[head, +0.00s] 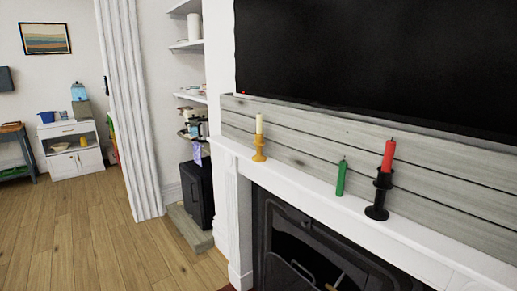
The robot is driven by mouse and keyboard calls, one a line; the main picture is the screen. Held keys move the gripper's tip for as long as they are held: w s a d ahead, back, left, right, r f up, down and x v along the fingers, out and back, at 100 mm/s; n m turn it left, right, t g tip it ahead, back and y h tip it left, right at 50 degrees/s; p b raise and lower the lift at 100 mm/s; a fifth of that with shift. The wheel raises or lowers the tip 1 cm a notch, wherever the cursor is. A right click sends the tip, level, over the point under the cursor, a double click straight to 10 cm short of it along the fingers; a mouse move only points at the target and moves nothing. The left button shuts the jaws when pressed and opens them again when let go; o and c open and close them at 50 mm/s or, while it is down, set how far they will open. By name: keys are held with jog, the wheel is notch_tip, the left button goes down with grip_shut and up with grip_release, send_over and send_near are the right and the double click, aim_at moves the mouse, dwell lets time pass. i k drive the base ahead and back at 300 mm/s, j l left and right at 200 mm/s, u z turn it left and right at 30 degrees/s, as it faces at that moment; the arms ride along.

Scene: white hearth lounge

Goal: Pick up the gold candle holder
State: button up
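The gold candle holder (259,151) stands upright on the white mantel (305,181), near its left end. A cream candle (259,124) stands upright in it. My gripper is not in view, and nothing touches the holder.
On the same mantel, to the right, stand a green candle (341,178) and a black holder (378,196) with a red candle (388,156). A dark screen (380,60) hangs above. The dark fireplace (300,245) is below. Open wooden floor (95,240) lies at left.

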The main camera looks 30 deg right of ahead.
aim_at(258, 142)
jog(key=i+j+u, duration=0.1)
jog(key=i+u, duration=0.35)
jog(key=i, duration=1)
jog(key=i+j+z, duration=0.2)
jog(key=i, duration=0.4)
jog(key=i+j+z, duration=0.1)
jog(key=i+z, duration=0.15)
jog(key=i, duration=0.35)
jog(key=i+j+z, duration=0.1)
jog(key=z, duration=0.35)
jog(key=i+j+z, duration=0.2)
jog(key=z, duration=0.25)
jog(key=i+j+z, duration=0.25)
jog(key=z, duration=0.2)
jog(key=i+j+z, duration=0.15)
jog(key=j+z, duration=0.15)
jog(key=z, duration=0.15)
